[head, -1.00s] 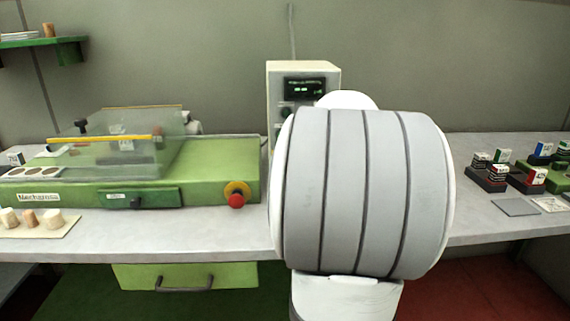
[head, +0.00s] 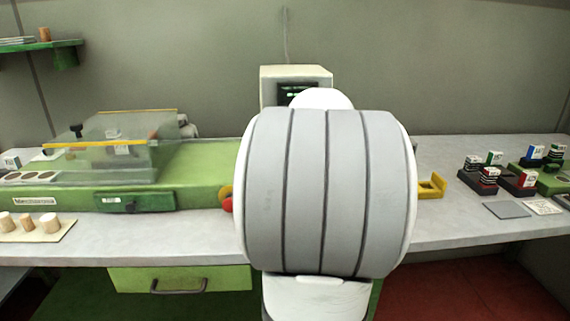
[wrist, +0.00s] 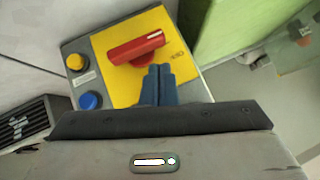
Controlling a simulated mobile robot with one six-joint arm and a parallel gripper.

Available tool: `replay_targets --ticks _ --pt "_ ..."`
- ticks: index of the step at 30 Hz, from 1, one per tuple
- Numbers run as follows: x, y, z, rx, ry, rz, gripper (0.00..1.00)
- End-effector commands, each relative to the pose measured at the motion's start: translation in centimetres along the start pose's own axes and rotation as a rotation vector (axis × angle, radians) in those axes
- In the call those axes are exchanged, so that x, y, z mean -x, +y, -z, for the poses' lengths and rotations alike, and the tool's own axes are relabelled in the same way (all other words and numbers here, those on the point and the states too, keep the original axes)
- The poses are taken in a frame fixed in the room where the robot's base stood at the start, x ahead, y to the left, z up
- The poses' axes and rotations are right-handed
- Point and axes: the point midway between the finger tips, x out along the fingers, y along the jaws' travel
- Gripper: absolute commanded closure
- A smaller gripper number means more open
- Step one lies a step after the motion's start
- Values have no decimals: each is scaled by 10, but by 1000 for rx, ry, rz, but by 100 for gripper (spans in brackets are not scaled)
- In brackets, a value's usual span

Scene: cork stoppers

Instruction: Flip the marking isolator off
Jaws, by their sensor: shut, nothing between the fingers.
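The isolator shows in the wrist view as a red rotary handle (wrist: 136,48) on a yellow plate (wrist: 117,84), set on a grey box. The handle lies tilted, its right end higher, with a white line on that end. My gripper (wrist: 161,72) is shut and empty. Its blue fingertips are over the yellow plate, just below the handle's right half; I cannot tell whether they touch it. In the head view my arm hides the isolator and the gripper.
Beside the handle are a blue button (wrist: 90,101) and an orange button (wrist: 75,62). A green machine (head: 190,165) stands left on the bench, its red stop button (head: 227,205) partly hidden by my arm. A yellow bracket (head: 433,186) and stamps (head: 520,180) are at right.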

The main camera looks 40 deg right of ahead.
Motion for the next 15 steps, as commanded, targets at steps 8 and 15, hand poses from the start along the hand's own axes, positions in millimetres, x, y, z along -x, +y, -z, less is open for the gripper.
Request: replay_targets --ticks 8,15 --pt "7 -4 7 1 0 1 100" --pt "40 -19 30 4 4 1 100"
